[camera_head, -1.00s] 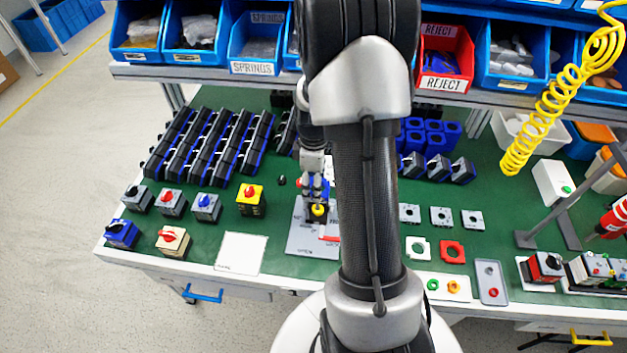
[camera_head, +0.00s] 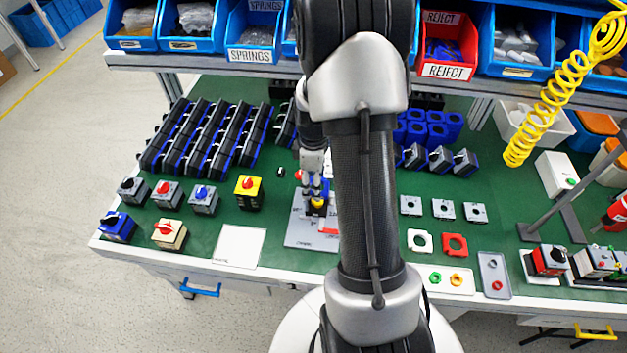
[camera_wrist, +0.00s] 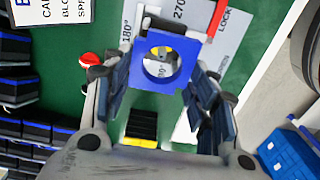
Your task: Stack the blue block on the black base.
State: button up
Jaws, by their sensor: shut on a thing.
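My gripper (camera_head: 316,184) points down over the grey marked plate and is shut on the blue block (camera_head: 322,189). In the wrist view the blue block (camera_wrist: 158,89) is a square piece with a round hole, held between both fingers. The black base (camera_head: 318,212) stands on the grey plate (camera_head: 302,238), directly below the block, with a yellow part (camera_head: 317,202) on top. Yellow and grey show through the block's hole in the wrist view. I cannot tell whether the block touches the base; the gripper and block hide much of it.
Several finished switches (camera_head: 168,194) stand to the left, and black-and-blue blocks (camera_head: 205,138) lie in rows behind them. A white sheet (camera_head: 239,246) lies left of the plate. Loose plates (camera_head: 443,209) and blue blocks (camera_head: 431,131) are on the right. Bins line the back shelf.

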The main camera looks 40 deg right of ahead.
jog(key=shift+f, duration=0.25)
jog(key=shift+f+b, duration=1.15)
jog(key=shift+f, duration=0.35)
jog(key=shift+f, duration=0.15)
jog(key=o, duration=1.1)
notch_tip(320, 180, up, 12)
jog(key=shift+r, duration=0.1)
